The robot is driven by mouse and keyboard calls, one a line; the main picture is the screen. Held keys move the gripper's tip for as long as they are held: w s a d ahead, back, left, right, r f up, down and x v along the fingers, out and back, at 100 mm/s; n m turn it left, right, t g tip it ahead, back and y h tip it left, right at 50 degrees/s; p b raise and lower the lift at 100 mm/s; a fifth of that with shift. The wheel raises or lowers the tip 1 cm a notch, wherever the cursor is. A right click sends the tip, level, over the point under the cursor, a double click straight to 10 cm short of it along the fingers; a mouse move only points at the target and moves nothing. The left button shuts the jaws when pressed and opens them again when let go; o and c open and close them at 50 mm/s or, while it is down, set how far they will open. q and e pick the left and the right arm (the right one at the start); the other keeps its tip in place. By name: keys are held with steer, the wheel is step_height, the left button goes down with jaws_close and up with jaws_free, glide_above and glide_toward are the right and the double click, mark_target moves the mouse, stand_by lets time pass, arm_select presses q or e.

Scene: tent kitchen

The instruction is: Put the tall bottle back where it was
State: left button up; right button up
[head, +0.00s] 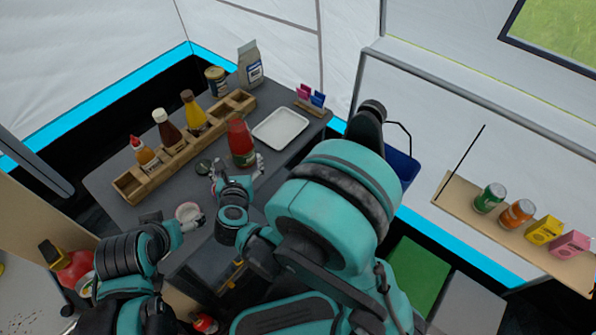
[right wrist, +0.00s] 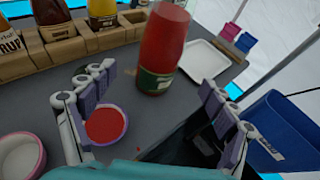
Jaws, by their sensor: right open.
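The tall red bottle (head: 240,142) with a green label stands on the dark counter, in front of the wooden rack (head: 130,188). In the right wrist view the bottle (right wrist: 163,48) is just beyond and between the spread fingers of my right gripper (right wrist: 157,84). That gripper (head: 239,172) is open, with a visible gap to the bottle.
A bowl of red sauce (right wrist: 105,126) is beside my right gripper's left finger. A white tray (head: 280,129) lies right of the bottle. A can (head: 216,82) and a bag (head: 250,65) stand behind the rack. A blue bin (right wrist: 275,130) is off the counter's right side.

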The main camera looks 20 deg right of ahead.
steer(key=w+r+n+t, duration=0.1)
steer(key=r, duration=0.1)
steer(key=d+r+n, duration=0.1)
steer(key=r, duration=0.2)
steer(key=w+r+n+t, duration=0.1)
steer(key=r+n, duration=0.1)
steer(key=r, duration=0.1)
steer(key=shift+w+d+r+t+y, duration=0.25)
steer(key=shift+w+t+y, duration=0.05)
steer(key=shift+y, duration=0.1)
step_height(320, 180, up, 12)
steer(key=s+n+t+y, duration=0.15)
steer(key=n+y, duration=0.55)
steer(key=n, duration=0.9)
steer(key=s+d+f+n+g+h, duration=0.5)
steer(key=s+d+f+n+g, duration=0.5)
steer(key=s+d+f+n, duration=0.5)
steer(key=s+d+n, duration=0.2)
steer(key=s+d, duration=0.1)
steer(key=shift+s+n+g+h, duration=0.3)
steer(key=shift+s+g+h, duration=0.05)
steer(key=shift+h, duration=0.05)
